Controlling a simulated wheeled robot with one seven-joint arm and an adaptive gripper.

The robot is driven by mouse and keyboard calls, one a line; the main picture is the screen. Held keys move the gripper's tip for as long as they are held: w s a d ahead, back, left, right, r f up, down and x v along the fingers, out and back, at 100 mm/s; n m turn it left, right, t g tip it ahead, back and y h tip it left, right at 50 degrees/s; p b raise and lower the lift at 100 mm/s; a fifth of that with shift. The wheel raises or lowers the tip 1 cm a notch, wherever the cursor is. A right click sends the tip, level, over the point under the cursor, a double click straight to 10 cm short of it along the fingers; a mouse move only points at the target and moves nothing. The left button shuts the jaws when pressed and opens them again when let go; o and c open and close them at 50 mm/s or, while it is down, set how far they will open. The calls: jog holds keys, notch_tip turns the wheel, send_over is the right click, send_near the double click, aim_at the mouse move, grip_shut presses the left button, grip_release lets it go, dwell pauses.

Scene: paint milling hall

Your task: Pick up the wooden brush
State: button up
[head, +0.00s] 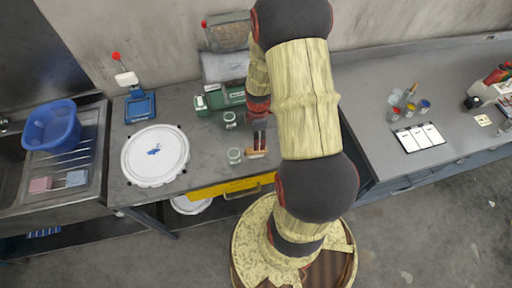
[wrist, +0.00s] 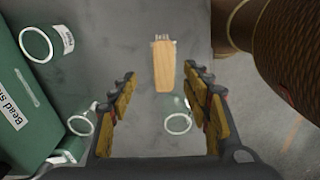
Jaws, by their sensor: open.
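The wooden brush (wrist: 164,70) shows in the wrist view as a pale wooden block with a short row of bristles at its top end. It lies on the grey bench, ahead of and between my fingertips. My gripper (wrist: 160,84) is open and empty, with one finger on each side of the brush's line; no finger touches it as far as I can see. In the head view my gripper (head: 260,128) points down over the bench, and a small part of the brush (head: 257,154) seems to show just below it. My arm hides some bench to the right.
A green box (wrist: 22,100) with a label stands close left, with glass jars nearby (wrist: 80,124), (wrist: 178,124). In the head view, a white lid (head: 155,155) and blue scale (head: 140,107) lie left. A yellow drawer front (head: 232,188) is below the bench edge.

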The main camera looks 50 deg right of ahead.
aim_at(249, 151)
jog(key=f, duration=0.6)
jog(key=shift+s+a+f, duration=0.1)
jog(key=shift+a+f, duration=0.05)
jog(key=shift+a, duration=0.25)
jog(key=shift+f, duration=0.4)
jog(key=shift+c, duration=0.4)
jog(key=c, duration=1.1)
jog(key=shift+c, duration=0.3)
